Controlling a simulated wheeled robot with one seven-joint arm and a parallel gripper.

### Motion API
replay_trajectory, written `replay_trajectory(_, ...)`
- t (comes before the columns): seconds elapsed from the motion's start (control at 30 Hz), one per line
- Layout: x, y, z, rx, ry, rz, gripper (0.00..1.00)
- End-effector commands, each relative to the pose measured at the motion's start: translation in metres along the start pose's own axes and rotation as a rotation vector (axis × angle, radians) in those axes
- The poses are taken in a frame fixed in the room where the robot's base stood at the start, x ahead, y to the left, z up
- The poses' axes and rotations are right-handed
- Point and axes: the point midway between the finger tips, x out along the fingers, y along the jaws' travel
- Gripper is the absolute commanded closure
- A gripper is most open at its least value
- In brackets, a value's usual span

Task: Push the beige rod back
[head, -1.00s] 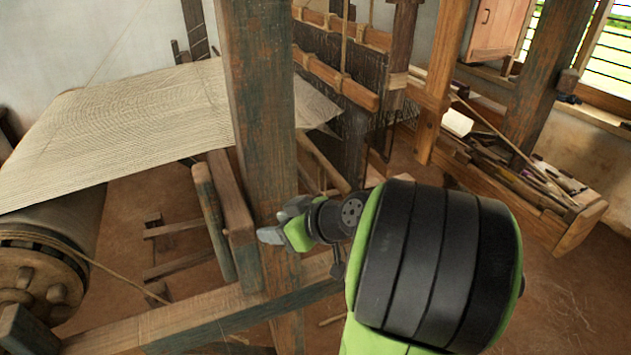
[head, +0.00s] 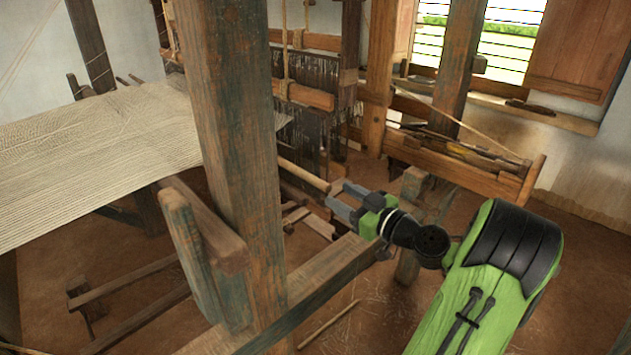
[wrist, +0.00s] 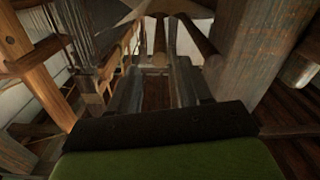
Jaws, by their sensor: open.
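The beige rod (head: 303,174) lies level in the loom, to the right of the thick front post, with its near end facing my gripper. In the wrist view, a rod (wrist: 160,42) that looks like it shows end-on, straight ahead between the fingers. My gripper (head: 342,197) is open and empty. Its two fingers point at the rod's near end and sit close to it. I cannot tell whether they touch it. In the wrist view, the open gripper (wrist: 157,82) has a finger on each side below the rod's end.
The thick worn post (head: 235,150) stands left of my gripper, and a low wooden beam (head: 310,290) runs beneath it. Woven cloth (head: 90,150) stretches at left. A long wooden trough (head: 460,160) stands at back right. Bare floor lies at right.

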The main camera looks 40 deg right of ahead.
Motion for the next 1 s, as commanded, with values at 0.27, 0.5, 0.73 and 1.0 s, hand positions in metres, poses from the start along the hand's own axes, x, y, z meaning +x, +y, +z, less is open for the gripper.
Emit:
replay_trajectory(0.27,0.07,-0.001,-0.001,0.0,0.001,-0.004,0.52)
replay_trajectory(0.5,0.098,0.0,0.0,0.002,-0.001,-0.001,0.52)
replay_trajectory(0.73,0.099,0.0,0.001,0.002,-0.002,0.001,0.52)
replay_trajectory(1.0,0.099,0.0,0.001,0.001,-0.002,0.0,0.91)
